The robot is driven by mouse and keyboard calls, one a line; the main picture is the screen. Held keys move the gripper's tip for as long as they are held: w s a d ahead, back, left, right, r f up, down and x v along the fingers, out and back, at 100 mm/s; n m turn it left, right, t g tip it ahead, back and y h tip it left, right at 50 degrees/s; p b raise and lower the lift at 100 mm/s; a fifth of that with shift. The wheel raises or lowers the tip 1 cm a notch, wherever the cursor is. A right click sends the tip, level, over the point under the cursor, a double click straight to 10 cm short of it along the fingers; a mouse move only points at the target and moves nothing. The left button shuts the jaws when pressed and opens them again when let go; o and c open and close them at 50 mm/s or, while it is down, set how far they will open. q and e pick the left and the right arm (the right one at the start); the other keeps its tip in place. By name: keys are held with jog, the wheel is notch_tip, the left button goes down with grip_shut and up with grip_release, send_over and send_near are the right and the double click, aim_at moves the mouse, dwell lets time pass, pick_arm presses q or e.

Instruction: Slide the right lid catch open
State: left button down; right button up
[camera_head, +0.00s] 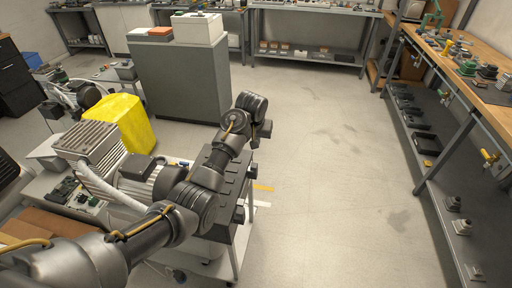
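My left arm comes in from the lower left and reaches over a cart. Its far end, with the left gripper (265,129), is a small dark shape beyond the cart's right edge; I cannot make out its fingers or anything held. A dark ribbed case (211,160) stands on the cart, partly behind my arm. A small dark block (240,213) shows on its right side; I cannot tell whether it is a lid catch or which way it is set. My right gripper is not in view.
A finned compressor with a motor (138,172) and a yellow-covered item (122,122) stand left of the case. A grey cabinet (180,80) stands behind. A workbench (480,100) with tools runs along the right. The floor (330,180) between is clear.

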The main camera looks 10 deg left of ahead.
aim_at(252, 167)
pick_arm(q)
notch_tip(252, 167, down, 8)
jog(key=s+p, duration=0.1)
jog(key=p, duration=0.1)
jog(key=shift+a+f, duration=0.15)
jog(key=shift+f, duration=0.1)
dwell(0.3)
jog(key=shift+s, duration=0.1)
jog(key=s+p, duration=0.2)
jog(key=p, duration=0.1)
jog(key=s+p, duration=0.2)
jog(key=p, duration=0.1)
jog(key=shift+r+p, duration=0.35)
jog(key=shift+r, duration=0.05)
jog(key=shift+s+f+p, duration=0.25)
jog(key=shift+s+p, duration=0.25)
jog(key=shift+s, duration=0.05)
jog(key=shift+f, duration=0.25)
